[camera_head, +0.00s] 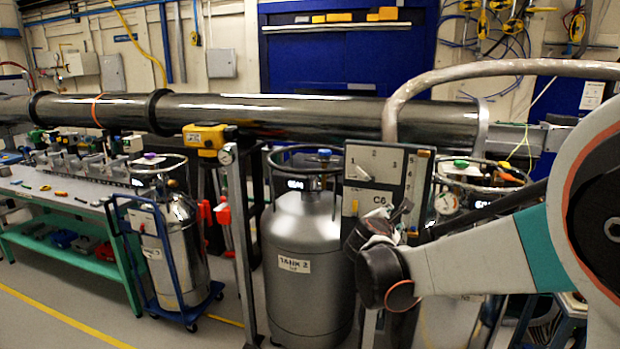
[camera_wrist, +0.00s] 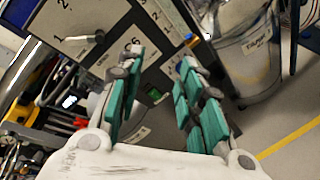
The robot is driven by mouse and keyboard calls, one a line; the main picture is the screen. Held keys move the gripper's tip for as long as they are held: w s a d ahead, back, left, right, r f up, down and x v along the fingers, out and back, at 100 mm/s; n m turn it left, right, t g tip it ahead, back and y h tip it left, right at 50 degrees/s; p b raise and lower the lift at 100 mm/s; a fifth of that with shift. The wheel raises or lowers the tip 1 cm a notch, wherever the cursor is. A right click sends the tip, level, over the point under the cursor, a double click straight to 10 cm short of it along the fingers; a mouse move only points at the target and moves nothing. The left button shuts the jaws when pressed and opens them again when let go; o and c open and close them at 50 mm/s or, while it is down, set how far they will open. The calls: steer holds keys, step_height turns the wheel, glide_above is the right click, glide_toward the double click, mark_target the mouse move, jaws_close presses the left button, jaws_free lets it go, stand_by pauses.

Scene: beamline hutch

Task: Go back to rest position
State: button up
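My gripper (camera_head: 397,220) is in front of a grey and white panel (camera_head: 363,160) marked C6, with numbers along its edges. My arm reaches in from the right. In the wrist view my gripper (camera_wrist: 158,65) has its two teal-padded fingers spread apart, with a clear gap and nothing held between them. The panel (camera_wrist: 85,18) shows tilted beyond the fingertips, with a small light-coloured handle or lever on its face. The head view does not show clearly whether the fingers touch the panel.
A steel tank (camera_head: 305,255) labelled Tank 2 stands left of the panel. A smaller tank on a blue cart (camera_head: 165,250) and a green-framed bench (camera_head: 75,205) are further left. A thick horizontal pipe (camera_head: 270,112) crosses behind. Floor shows at lower left.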

steer(key=s+d+m+g+y, duration=0.1)
steer(key=s+d+m+g, duration=0.1)
steer(key=s+m, duration=0.5)
steer(key=s+d+m+g+y, duration=0.1)
steer(key=s+d+m+g, duration=0.15)
steer(key=s, duration=0.85)
steer(key=s+a+f+m+g+y, duration=0.1)
steer(key=s+m, duration=0.4)
steer(key=s, duration=0.5)
steer(key=s+a+f+m+y, duration=0.3)
steer(key=s+m, duration=0.3)
steer(key=s, duration=0.4)
steer(key=shift+s+a+f+g, duration=0.15)
steer(key=shift+a+f+g, duration=0.2)
steer(key=shift+a+f, duration=0.4)
stand_by(0.4)
